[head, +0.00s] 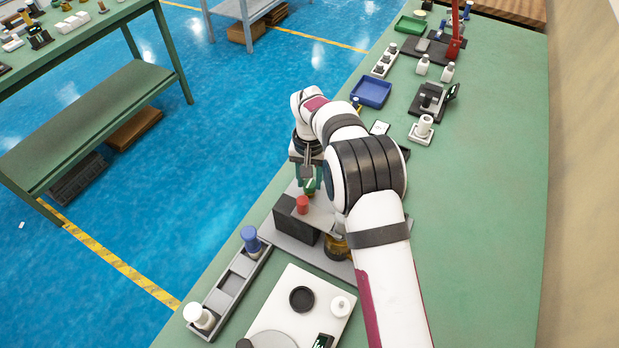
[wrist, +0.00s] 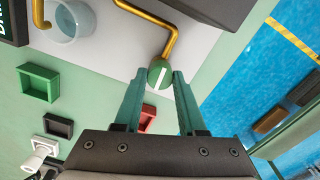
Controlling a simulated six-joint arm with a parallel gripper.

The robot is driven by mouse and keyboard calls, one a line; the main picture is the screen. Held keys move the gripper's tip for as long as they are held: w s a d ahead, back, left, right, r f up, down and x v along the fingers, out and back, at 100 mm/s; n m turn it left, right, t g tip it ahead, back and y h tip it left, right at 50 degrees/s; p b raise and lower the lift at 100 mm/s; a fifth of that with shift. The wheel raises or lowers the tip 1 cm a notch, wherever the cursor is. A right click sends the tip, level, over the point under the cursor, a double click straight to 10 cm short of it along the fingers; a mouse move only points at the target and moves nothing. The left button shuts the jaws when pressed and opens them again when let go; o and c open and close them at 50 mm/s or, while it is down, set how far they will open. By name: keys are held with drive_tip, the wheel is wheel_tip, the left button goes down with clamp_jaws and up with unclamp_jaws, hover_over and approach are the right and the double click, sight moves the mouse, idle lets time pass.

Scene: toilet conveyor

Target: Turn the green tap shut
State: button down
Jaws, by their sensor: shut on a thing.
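The green tap (wrist: 161,74) is a round knob with a white line across its face, beside the end of a brass pipe (wrist: 160,20). The line runs at a slant in the wrist view. My gripper (wrist: 159,77) has its teal fingers on either side of the knob and is shut on it. In the head view my gripper (head: 307,174) points down at the green tap (head: 311,187), which is partly hidden by the fingers. A red tap (head: 303,204) stands just in front of it on the grey rig (head: 297,224).
A glass vessel (wrist: 75,20) stands near the second pipe. Small green (wrist: 38,83) and red (wrist: 148,118) trays lie nearby. In the head view, a grey rack (head: 230,283) with bottles and a white board (head: 325,302) lie in front.

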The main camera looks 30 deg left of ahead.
sight(309, 183)
drive_tip(key=shift+m, duration=0.5)
drive_tip(key=shift+c, duration=2.4)
unclamp_jaws()
wheel_tip(309, 183, up, 16)
drive_tip(key=shift+f, duration=0.1)
